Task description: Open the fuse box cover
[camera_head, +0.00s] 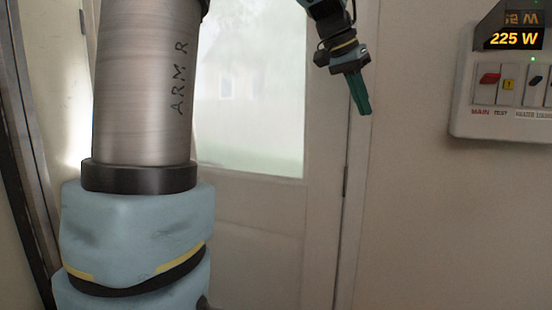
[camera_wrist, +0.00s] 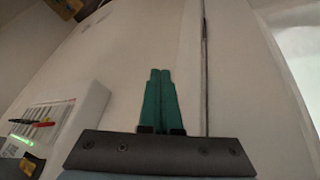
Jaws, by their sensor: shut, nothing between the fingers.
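The fuse box (camera_head: 500,122) is a pale box on the wall at the right edge of the head view, partly cut off by the frame. It has a red switch (camera_head: 489,78), darker switches beside it and a "MAIN" label below. I cannot tell clearly how its cover stands. My gripper (camera_head: 365,108) hangs in the air to the left of the box, clear of it, with its teal fingers together and empty. In the wrist view the gripper (camera_wrist: 160,74) points up at bare wall, and a pale box (camera_wrist: 90,108) with a green light is at the left.
A lit display (camera_head: 514,38) reads 225 W at the fuse box's top. A pale door with a frosted window (camera_head: 250,90) stands behind my arm. The wall (camera_head: 420,200) between the door and the fuse box is bare, with free room below the box.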

